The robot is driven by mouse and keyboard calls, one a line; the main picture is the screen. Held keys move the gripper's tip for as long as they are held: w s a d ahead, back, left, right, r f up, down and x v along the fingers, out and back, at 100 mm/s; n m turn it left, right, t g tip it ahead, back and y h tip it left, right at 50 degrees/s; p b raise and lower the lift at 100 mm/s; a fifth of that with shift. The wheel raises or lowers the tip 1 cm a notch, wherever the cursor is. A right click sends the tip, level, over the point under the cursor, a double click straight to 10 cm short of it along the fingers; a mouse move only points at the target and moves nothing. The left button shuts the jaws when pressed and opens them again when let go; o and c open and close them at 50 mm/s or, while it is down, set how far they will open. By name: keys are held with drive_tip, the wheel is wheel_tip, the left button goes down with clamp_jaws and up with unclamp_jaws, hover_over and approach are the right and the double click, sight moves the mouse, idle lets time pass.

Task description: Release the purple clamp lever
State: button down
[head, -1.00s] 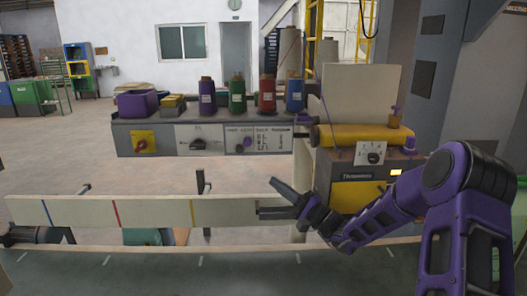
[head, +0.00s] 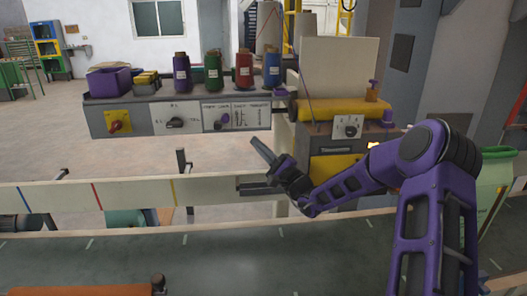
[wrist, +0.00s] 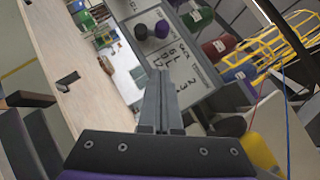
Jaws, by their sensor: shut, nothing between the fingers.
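Several purple parts sit on the sewing head (head: 325,128): a small upright one (head: 373,84) above the yellow roll (head: 345,108) and a block (head: 387,118) at its right end. I cannot tell for sure which is the clamp lever. A purple knob (head: 222,124) is on the grey control panel; it also shows in the wrist view (wrist: 162,28). My gripper (head: 258,146) is in front of the sewing head's lower left, above the pale rail. In the wrist view its fingers (wrist: 160,85) are together, empty and touching nothing.
The pale rail (head: 130,193) with coloured stripes runs across below the panel. Purple, green, red and blue thread cones (head: 212,72) stand on the panel's shelf. A dark conveyor belt (head: 220,262) lies in front. A pale green sack (head: 492,185) is at the right.

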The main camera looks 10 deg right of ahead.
sight(221, 122)
drive_tip(key=w+a+r, duration=0.1)
drive_tip(key=a, duration=0.1)
drive_tip(key=w+a+r, duration=0.1)
drive_tip(key=a, duration=0.1)
drive_tip(key=w+a+r, duration=0.1)
drive_tip(key=a+r, duration=0.1)
drive_tip(key=shift+w, duration=0.3)
